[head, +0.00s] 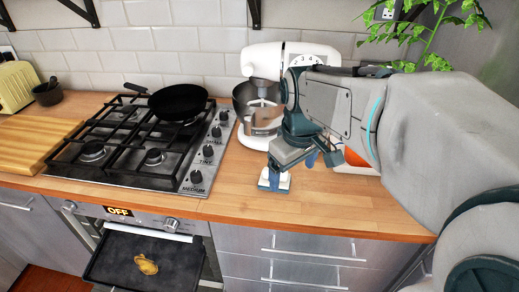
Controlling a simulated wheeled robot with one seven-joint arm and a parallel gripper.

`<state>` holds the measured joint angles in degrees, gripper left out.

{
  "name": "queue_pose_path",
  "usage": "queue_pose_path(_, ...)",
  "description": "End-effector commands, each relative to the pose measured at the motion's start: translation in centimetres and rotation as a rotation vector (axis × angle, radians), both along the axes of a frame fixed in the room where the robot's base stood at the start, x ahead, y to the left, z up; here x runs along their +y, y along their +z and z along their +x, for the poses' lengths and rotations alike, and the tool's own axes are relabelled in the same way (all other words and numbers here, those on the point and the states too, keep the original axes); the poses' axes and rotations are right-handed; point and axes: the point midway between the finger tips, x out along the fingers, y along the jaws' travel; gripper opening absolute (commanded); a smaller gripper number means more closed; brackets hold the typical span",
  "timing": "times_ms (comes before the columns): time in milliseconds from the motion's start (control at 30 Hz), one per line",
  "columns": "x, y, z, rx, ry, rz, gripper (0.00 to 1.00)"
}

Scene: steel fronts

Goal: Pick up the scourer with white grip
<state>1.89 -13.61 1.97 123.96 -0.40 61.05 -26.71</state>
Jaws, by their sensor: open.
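The scourer with white grip (274,181), blue and white, sits on the wooden counter near its front edge, right of the stove. My gripper (300,158) is above and slightly right of it in the head view, apart from it as far as I can see. The gripper is open and points down, and no object shows in it. Its far side and the exact gap to the scourer are hard to tell from this angle.
A gas stove (145,140) with a black pan (178,101) is at left. A white stand mixer (265,62) stands behind my gripper. A white and orange item (355,160) is partly hidden by my arm. Bare counter (330,205) lies right of the scourer. The oven door (145,262) is open below.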

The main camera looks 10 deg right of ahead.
Motion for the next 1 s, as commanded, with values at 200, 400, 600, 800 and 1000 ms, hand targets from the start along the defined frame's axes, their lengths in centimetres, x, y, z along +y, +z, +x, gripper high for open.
queue_pose_path(200,0.1,0.4,7.5,0.093,0.401,-0.038,0.84)
queue_pose_path(400,-0.3,0.3,11.5,0.136,0.633,-0.041,0.84)
queue_pose_path(600,-0.4,-0.6,12.6,0.153,0.709,-0.038,0.84)
queue_pose_path(800,-0.4,-4.5,12.5,0.155,0.709,-0.038,0.84)
queue_pose_path(1000,-0.4,-7.5,12.5,0.151,0.707,-0.039,0.84)
